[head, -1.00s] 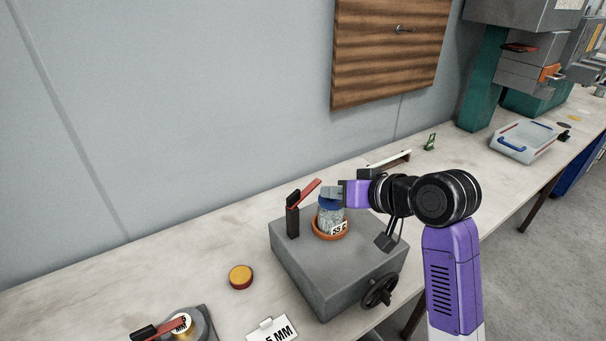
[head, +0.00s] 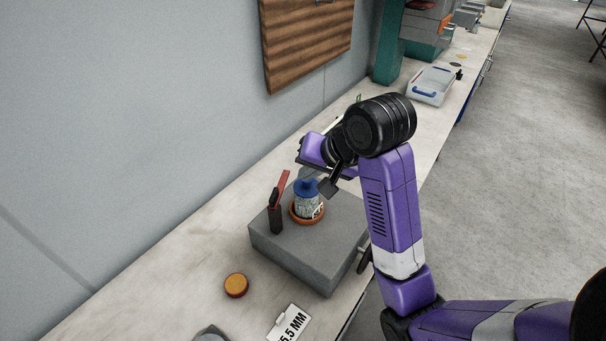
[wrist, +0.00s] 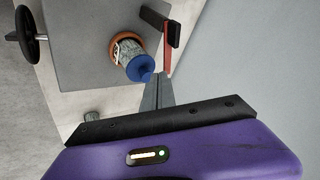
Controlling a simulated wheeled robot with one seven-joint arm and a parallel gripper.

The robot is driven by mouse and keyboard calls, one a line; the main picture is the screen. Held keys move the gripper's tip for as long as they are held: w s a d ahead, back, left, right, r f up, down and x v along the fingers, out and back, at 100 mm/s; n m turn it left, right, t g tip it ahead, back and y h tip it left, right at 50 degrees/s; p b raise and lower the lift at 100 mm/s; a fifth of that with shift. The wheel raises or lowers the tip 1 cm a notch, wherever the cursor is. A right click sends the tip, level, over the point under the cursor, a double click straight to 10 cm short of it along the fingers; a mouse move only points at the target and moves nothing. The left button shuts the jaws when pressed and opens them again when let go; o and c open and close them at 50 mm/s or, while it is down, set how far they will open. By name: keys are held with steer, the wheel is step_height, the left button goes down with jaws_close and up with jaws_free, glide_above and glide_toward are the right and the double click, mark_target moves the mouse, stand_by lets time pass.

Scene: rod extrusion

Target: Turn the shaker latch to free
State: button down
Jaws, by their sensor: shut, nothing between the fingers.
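The shaker is a grey box (head: 318,253) on the bench. Its latch is a red lever (head: 282,186) on a black post (head: 275,217) at the box's left side; the lever tilts up and away from the jar. In the wrist view the red lever (wrist: 167,52) shows just right of my fingers. A jar with a blue lid (head: 307,186) stands in an orange ring (head: 293,212) beside the latch. My gripper (wrist: 158,78) is shut and empty, its tips between the blue lid and the lever's end.
A yellow-orange puck (head: 236,285) and a white size card (head: 290,325) lie on the bench in front of the box. A black handwheel (wrist: 27,34) sticks out of the box's side. A wooden board (head: 308,45) hangs on the wall behind. A white tray (head: 432,85) stands farther along.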

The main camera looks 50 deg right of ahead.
mark_target(280, 185)
steer(key=b+x, duration=0.1)
steer(key=x, duration=0.7)
steer(key=shift+w, duration=0.15)
